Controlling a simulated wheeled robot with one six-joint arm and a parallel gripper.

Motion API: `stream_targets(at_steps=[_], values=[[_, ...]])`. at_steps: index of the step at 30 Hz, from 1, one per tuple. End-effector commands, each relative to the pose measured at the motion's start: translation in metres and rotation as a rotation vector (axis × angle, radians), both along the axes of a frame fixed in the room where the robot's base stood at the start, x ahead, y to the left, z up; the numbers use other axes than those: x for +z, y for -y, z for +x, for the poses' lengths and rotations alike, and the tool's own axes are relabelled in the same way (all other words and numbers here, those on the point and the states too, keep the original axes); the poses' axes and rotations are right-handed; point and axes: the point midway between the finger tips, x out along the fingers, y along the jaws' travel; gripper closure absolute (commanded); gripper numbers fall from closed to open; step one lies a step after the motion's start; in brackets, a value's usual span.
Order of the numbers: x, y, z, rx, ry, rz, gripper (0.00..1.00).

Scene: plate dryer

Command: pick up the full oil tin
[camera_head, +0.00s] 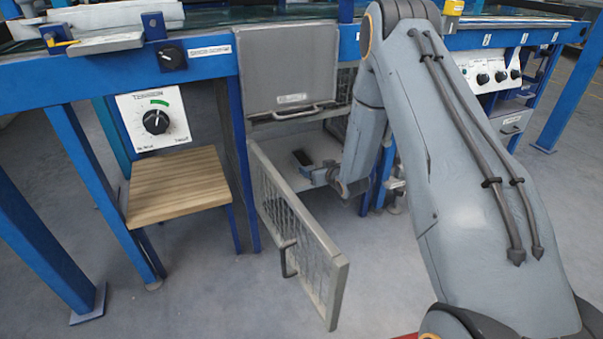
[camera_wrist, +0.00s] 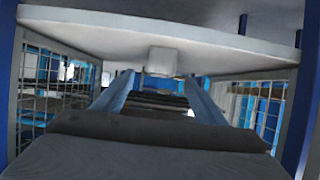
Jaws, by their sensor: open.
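No oil tin can be clearly made out in either view. In the head view my gripper (camera_head: 318,174) reaches in from the right, low inside an open cabinet (camera_head: 289,186) under the machine. A small dark object (camera_head: 302,158) shows just beyond it; I cannot tell what it is or whether the two touch. In the wrist view the gripper (camera_wrist: 160,90) points into the cabinet, its two fingers apart. A pale, blocky thing (camera_wrist: 162,62) shows beyond them, under a pale panel. Nothing is clearly held.
The cabinet's mesh door (camera_head: 298,238) hangs open toward me, left of my arm. A grey panel with a handle (camera_head: 288,68) is above the opening. A wooden-topped stand (camera_head: 178,185) is at left. Wrist-view mesh sides (camera_wrist: 50,95) flank the gripper. The front floor is clear.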

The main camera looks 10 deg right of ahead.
Motion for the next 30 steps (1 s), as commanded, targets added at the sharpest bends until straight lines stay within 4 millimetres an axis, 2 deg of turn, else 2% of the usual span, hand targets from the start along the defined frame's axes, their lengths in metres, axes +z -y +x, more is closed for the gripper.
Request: stream_targets(at_steps=[1, 3, 17, 27, 30], values=[[-0.011, 0.000, 0.004, 0.004, 0.012, 0.004, 0.35], [-0.015, -0.001, 0.006, 0.008, 0.027, 0.010, 0.35], [-0.028, -0.009, 0.036, 0.011, 0.033, 0.011, 0.35], [-0.045, -0.017, 0.073, 0.012, 0.034, 0.010, 0.35], [-0.045, -0.018, 0.077, 0.011, 0.032, 0.011, 0.35]])
